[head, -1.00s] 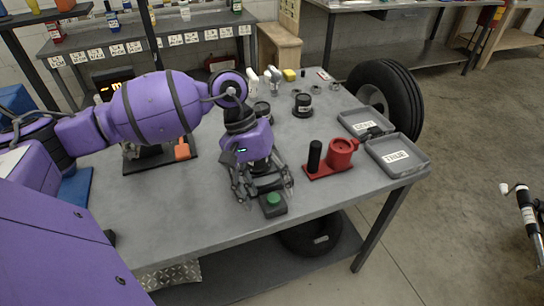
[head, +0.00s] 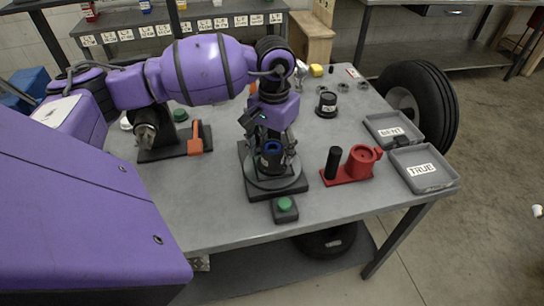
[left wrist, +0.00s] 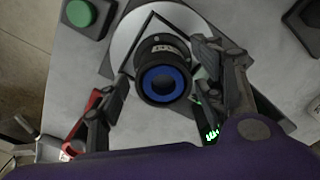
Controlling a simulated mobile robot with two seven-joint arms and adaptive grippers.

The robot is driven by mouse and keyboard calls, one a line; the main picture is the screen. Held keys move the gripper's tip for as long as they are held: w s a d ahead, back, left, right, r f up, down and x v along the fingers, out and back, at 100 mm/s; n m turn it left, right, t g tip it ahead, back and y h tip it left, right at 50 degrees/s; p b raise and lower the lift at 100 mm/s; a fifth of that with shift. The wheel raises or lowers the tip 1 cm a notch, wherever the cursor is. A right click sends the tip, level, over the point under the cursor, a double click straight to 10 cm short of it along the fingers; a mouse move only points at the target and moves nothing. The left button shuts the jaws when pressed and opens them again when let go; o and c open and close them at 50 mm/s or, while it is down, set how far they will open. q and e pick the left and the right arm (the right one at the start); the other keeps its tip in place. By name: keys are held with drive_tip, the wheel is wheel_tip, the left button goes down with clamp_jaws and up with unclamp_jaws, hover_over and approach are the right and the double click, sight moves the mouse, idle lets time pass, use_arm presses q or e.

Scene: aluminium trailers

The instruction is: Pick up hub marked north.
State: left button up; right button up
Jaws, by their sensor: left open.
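A black hub with a blue ring (head: 272,150) stands upright on a round grey turntable (head: 291,184). In the left wrist view the same hub (left wrist: 163,84) shows its blue top and a small white label, too small to read. My left gripper (head: 272,160) points down over it in the head view. In the left wrist view my open left gripper (left wrist: 160,72) has one finger on either side of the hub, with no clear grip on it. A second black hub (head: 327,106) with a pale label stands farther back. My right gripper is not in view.
A green button box (head: 285,208) sits in front of the turntable. A red fixture with a black post (head: 352,168) stands to the right. Trays labelled BENT (head: 375,117) and TRUE (head: 446,188) lie at the right edge. A black stand with an orange part (head: 195,143) is left.

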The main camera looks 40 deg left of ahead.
use_arm(q)
drive_tip(key=shift+f, duration=1.2)
drive_tip(key=shift+r, duration=0.1)
clamp_jaws()
